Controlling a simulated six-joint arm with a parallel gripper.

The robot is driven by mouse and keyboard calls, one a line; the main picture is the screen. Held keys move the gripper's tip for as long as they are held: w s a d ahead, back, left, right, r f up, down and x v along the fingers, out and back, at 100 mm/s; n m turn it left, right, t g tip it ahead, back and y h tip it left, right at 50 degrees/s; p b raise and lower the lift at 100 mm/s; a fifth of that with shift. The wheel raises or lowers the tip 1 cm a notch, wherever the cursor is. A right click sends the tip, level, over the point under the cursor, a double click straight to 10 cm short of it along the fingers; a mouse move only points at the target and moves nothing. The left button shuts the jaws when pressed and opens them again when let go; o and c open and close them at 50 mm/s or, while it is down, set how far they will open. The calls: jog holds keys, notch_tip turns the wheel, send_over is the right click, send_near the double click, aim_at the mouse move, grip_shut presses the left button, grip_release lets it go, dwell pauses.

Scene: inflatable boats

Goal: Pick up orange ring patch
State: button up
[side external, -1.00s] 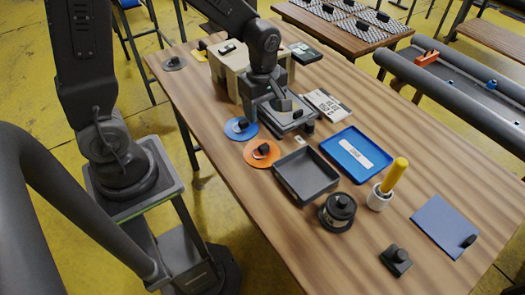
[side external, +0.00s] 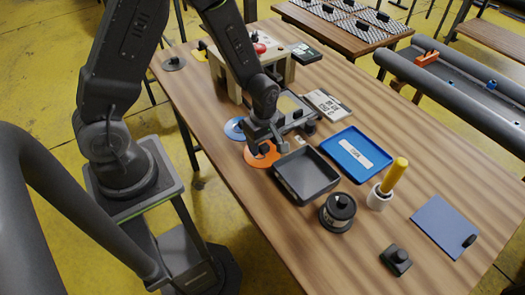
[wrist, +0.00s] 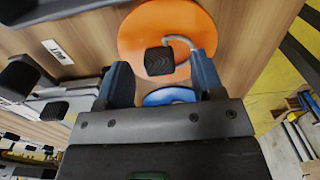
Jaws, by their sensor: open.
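The orange ring patch (side external: 262,158) is a flat orange disc with a black knob on it, lying on the wooden table. In the side view my gripper (side external: 266,147) is right above it and partly hides it. In the wrist view the orange ring patch (wrist: 168,38) lies ahead of the fingertips, with its dark knob (wrist: 160,61) nearly between them. My gripper (wrist: 160,82) is open and empty, its two blue-grey fingers apart. Whether the fingers touch the knob cannot be told.
A blue disc (side external: 234,127) lies close beside the orange one. A dark grey tray (side external: 307,177) sits just right, with a blue tray (side external: 356,154), a black round container (side external: 338,212) and a yellow-handled tool (side external: 394,175) beyond. A wooden stand (side external: 228,80) is behind.

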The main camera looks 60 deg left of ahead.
jog(key=shift+f, duration=0.4)
jog(key=c, duration=1)
jog(key=shift+r, duration=0.1)
